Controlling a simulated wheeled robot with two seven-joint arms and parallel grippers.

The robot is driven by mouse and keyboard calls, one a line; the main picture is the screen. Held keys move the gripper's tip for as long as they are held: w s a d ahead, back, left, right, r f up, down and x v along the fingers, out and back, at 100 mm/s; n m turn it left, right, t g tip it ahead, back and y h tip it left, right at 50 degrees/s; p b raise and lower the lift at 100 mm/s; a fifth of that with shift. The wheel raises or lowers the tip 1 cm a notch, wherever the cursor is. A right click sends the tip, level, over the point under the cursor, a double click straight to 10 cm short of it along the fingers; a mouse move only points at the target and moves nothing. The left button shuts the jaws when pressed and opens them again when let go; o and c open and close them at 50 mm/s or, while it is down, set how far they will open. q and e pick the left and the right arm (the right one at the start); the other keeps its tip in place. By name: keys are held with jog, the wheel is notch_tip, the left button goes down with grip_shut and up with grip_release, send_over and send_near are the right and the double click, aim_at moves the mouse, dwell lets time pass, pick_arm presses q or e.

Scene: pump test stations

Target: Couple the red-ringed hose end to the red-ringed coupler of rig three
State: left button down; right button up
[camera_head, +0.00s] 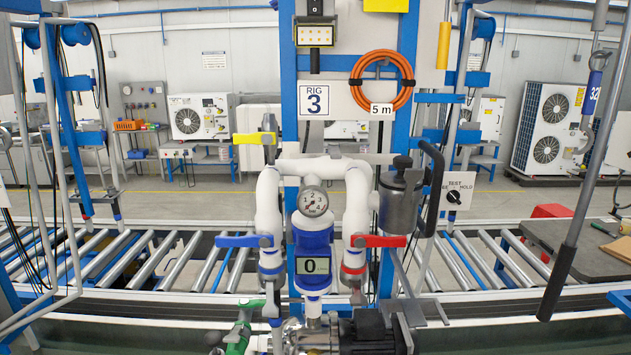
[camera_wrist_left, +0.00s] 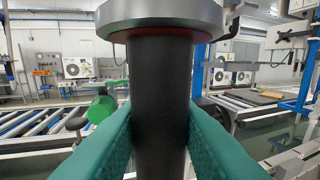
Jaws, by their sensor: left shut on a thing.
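Rig three carries the sign "RIG 3" (camera_head: 314,100). Its right white pipe branch has a red lever (camera_head: 379,241), and a red-ringed coupler (camera_head: 353,271) sits below it. The left branch has a blue lever (camera_head: 244,241). In the left wrist view, my left gripper (camera_wrist_left: 160,135) has green padded fingers shut on an upright black hose end (camera_wrist_left: 160,80). A wide metal collar (camera_wrist_left: 160,17) tops it, with a faint reddish edge beneath. I cannot make out the left gripper in the head view. My right gripper is not in view.
A gauge (camera_head: 313,201) and a blue meter reading 0 (camera_head: 311,258) stand between the branches. A grey pot with a black handle (camera_head: 400,200) is at right. A green fitting (camera_head: 240,338) and pump (camera_head: 314,338) are low. Roller conveyors (camera_head: 150,259) run behind.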

pick_arm(q)
jog(key=w+d+f+m+g+h+b, duration=0.2)
jog(key=w+d+m+g+h+b, duration=0.6)
jog(key=w+d+b, duration=1.2)
jog(key=r+p, duration=0.1)
jog(key=p, duration=0.1)
jog(key=a+r+t+p, duration=0.1)
jog(key=r+p, duration=0.1)
jog(key=r+n+t+h+p, duration=0.1)
jog(key=p, duration=0.1)
jog(key=shift+w+a+r, duration=0.15)
jog(key=shift+w+r, duration=0.25)
dwell(0.5)
jog(key=shift+s+r+p, duration=0.1)
jog(key=shift+r+p, duration=0.4)
jog(key=shift+p, duration=0.05)
dwell(0.5)
jog(key=shift+r+p, duration=0.75)
jog(key=shift+r, duration=0.2)
dwell(1.6)
